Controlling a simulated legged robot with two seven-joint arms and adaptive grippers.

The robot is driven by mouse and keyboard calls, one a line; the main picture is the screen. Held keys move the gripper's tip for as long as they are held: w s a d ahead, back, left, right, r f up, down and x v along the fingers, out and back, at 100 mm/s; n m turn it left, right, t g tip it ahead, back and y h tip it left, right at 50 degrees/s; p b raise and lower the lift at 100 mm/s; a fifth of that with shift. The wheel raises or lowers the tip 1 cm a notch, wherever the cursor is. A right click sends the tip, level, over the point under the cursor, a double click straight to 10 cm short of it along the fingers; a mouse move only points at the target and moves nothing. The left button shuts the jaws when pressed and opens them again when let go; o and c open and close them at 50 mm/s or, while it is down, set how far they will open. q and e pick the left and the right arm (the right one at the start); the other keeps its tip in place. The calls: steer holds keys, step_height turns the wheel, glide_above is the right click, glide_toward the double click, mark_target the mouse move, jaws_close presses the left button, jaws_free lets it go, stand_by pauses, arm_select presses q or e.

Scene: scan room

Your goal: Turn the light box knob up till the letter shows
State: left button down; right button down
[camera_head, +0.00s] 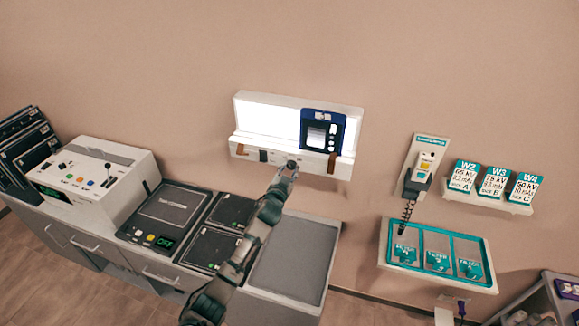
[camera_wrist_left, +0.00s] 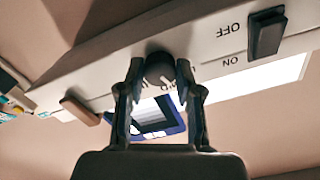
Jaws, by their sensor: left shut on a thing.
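The light box (camera_head: 270,118) is on the wall, and its panel glows bright white. A blue-framed film (camera_head: 343,130) stands against its right part, with pale and dark areas; I cannot read a letter on it. The film also shows upside down in the left wrist view (camera_wrist_left: 174,127). My left gripper (camera_head: 291,166) is at the box's front lower edge. In the left wrist view my left gripper (camera_wrist_left: 160,72) is shut on the round dark knob (camera_wrist_left: 158,68), one finger on each side. The knob's lettering is partly hidden by a finger. My right gripper is not in view.
A black rocker switch (camera_wrist_left: 266,35) marked OFF and ON sits beside the knob. Brown clips (camera_head: 331,163) are on the box's front edge. Below is a counter (camera_head: 290,262) with dark panels and a control console (camera_head: 90,175). A teal-edged tray (camera_head: 438,282) is at right.

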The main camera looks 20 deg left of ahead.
arm_select(q)
steer(key=m+p, duration=0.1)
steer(key=m, duration=0.2)
steer(key=shift+m, duration=0.5)
steer(key=shift+f, duration=0.1)
steer(key=c, duration=0.8)
jaws_free()
steer(key=shift+d, duration=0.1)
steer(key=shift+o, duration=0.2)
